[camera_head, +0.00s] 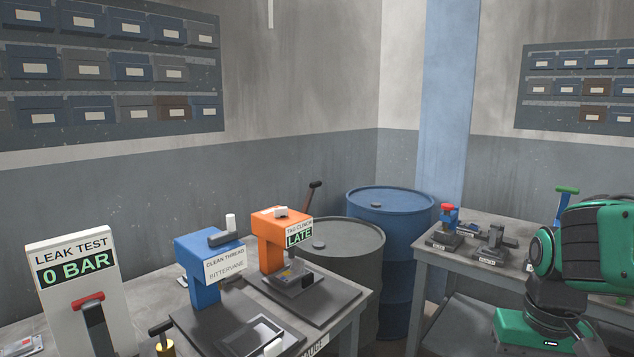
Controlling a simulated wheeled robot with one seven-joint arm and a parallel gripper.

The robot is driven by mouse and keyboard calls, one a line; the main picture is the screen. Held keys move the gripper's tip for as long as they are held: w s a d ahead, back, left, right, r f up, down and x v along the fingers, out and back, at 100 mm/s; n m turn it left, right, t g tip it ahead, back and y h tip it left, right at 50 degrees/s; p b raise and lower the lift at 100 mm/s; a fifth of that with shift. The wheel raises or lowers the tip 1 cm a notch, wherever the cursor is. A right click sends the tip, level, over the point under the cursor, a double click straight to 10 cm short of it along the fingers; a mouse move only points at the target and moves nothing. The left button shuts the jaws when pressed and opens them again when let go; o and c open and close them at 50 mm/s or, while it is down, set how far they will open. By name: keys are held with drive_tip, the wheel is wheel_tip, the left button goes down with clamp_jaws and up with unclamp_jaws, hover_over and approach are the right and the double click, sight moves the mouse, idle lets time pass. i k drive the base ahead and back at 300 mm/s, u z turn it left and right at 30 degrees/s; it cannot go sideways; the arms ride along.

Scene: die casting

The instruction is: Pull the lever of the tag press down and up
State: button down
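The orange tag press (272,240) stands on a dark base plate (335,300) on the left bench. My green and black arm shows at the right edge, well away from the press. My gripper is not in view.
Left of the press stand a blue thread-cleaning station (202,272) and a white leak test panel (78,285) reading 0 BAR. A grey drum (345,243) and blue drum (392,225) stand behind. The right bench (450,258) holds small fixtures. A gap separates the benches.

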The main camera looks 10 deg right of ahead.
sight(312, 185)
drive_tip(key=i, duration=0.9)
